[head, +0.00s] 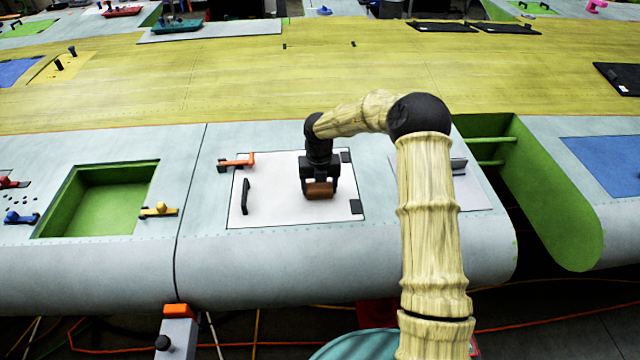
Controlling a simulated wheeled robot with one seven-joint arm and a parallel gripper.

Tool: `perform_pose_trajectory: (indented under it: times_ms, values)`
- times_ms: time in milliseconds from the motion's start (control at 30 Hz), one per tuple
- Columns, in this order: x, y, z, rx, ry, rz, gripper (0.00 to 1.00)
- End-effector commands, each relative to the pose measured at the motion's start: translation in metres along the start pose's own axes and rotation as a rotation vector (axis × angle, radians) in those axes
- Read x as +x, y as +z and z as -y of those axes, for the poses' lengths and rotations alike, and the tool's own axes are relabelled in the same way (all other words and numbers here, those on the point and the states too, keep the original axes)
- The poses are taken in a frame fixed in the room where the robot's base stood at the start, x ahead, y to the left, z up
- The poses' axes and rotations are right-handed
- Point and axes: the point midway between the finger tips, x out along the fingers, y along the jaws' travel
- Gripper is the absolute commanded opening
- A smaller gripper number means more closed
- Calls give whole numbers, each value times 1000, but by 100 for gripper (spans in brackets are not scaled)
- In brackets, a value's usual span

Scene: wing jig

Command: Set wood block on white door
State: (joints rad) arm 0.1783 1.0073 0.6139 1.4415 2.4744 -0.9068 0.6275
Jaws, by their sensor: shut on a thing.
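The white door (270,204) is a flat white panel on the pale blue wing surface, with a black handle (246,196) near its left side and dark fittings at its right corners. My gripper (319,186) is over the right half of the door, pointing down. It is shut on the brown wood block (319,190). The block is at or just above the door's surface; I cannot tell whether it touches. The gripper hides the block's upper part.
An orange clamp (238,162) sits at the door's upper left edge. A green recessed opening (98,200) with a yellow clamp (158,210) lies to the left. A gap with green ribs (540,190) is on the right. The door's left half is mostly clear.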

Motion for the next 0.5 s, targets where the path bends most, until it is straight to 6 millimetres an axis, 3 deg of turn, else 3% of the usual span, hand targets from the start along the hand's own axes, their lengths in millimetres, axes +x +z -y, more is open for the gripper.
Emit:
perform_pose_trajectory:
  times_ms: [267,300,367,500]
  values:
    - [2,0,3,5,0,0,45]
    - [2,0,2,4,0,1,76]
    - [2,0,2,3,0,1,87]
    - [2,0,2,3,0,0,90]
